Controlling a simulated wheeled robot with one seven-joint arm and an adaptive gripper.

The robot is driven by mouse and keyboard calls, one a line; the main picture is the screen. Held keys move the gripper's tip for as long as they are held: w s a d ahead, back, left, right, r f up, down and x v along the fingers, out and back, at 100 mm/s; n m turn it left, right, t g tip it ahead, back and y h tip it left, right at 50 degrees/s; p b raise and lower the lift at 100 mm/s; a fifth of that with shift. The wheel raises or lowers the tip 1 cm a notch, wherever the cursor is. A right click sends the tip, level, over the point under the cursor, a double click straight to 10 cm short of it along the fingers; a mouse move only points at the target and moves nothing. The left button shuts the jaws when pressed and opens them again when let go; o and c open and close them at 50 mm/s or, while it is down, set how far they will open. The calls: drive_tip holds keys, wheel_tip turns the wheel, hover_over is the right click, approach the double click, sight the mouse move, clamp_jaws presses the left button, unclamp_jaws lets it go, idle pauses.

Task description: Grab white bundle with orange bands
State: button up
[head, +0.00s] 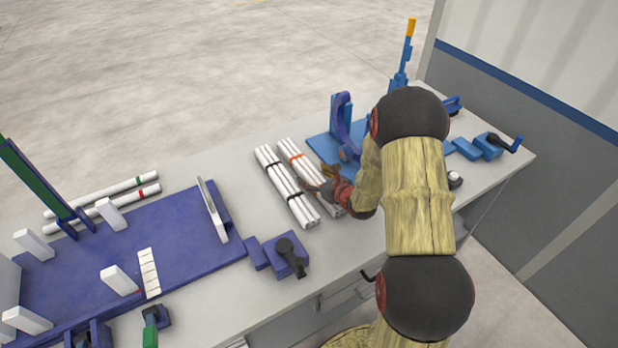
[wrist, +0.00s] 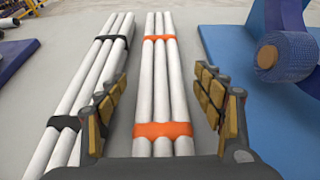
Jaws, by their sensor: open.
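The white bundle with orange bands (wrist: 162,95) lies on the table, running away from me in the wrist view. One orange band is near me and one is at the far end. It also shows in the head view (head: 297,158), its near part hidden by my gripper and arm. My gripper (wrist: 162,100) is open, with one finger on each side of the bundle. I see a gap between each finger and the pipes. A second white bundle with black bands (wrist: 88,90) lies just to the left, close beside the left finger.
A blue fixture (head: 340,125) stands just right of the bundles. A purple-blue board (head: 110,255) with white blocks covers the left of the table. A small blue block with a dark knob (head: 287,256) sits near the front edge. Two single pipes (head: 105,195) lie at the back left.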

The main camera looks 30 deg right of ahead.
drive_tip(key=shift+x, duration=0.75)
drive_tip(key=shift+r, duration=0.15)
drive_tip(key=shift+c, duration=0.6)
drive_tip(key=shift+r, duration=0.1)
drive_tip(key=c, duration=1.4)
